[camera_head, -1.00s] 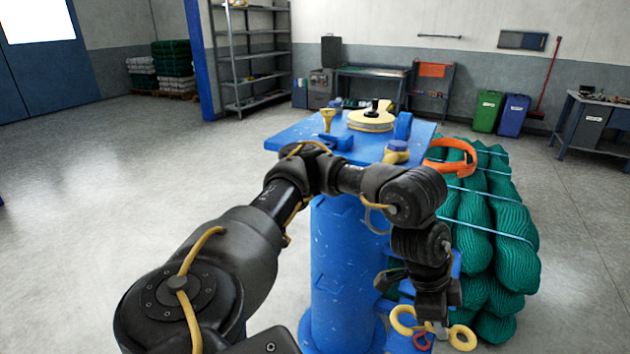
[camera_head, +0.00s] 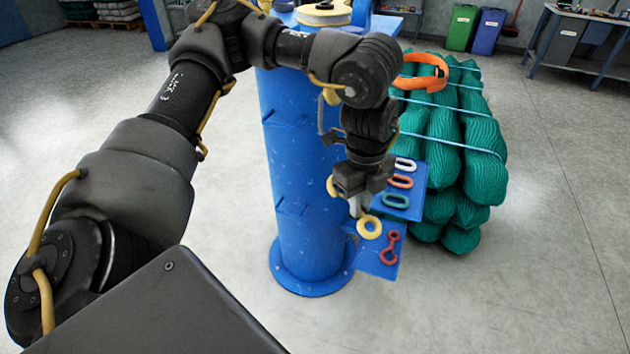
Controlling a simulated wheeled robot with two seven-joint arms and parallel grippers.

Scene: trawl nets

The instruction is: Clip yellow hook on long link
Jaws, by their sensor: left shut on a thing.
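My left gripper (camera_head: 356,208) points down in front of the blue column, shut on a yellow hook. The hook's ring-shaped end (camera_head: 369,227) shows at the right of the fingers, and a yellow part shows at their left; its middle is hidden by the gripper. On the upper blue shelf lie a white link (camera_head: 405,164), an orange-red link (camera_head: 401,181) and a teal link (camera_head: 395,201). A red piece with a ring at each end (camera_head: 390,248) lies on the lower shelf. I cannot tell which is the long link. My right gripper is not in view.
The blue column (camera_head: 307,225) stands behind the gripper, with the upper shelf (camera_head: 419,178) and lower shelf (camera_head: 382,269) at its right. Green net bundles (camera_head: 463,140) with an orange loop (camera_head: 420,72) stand further right. The floor in front is clear.

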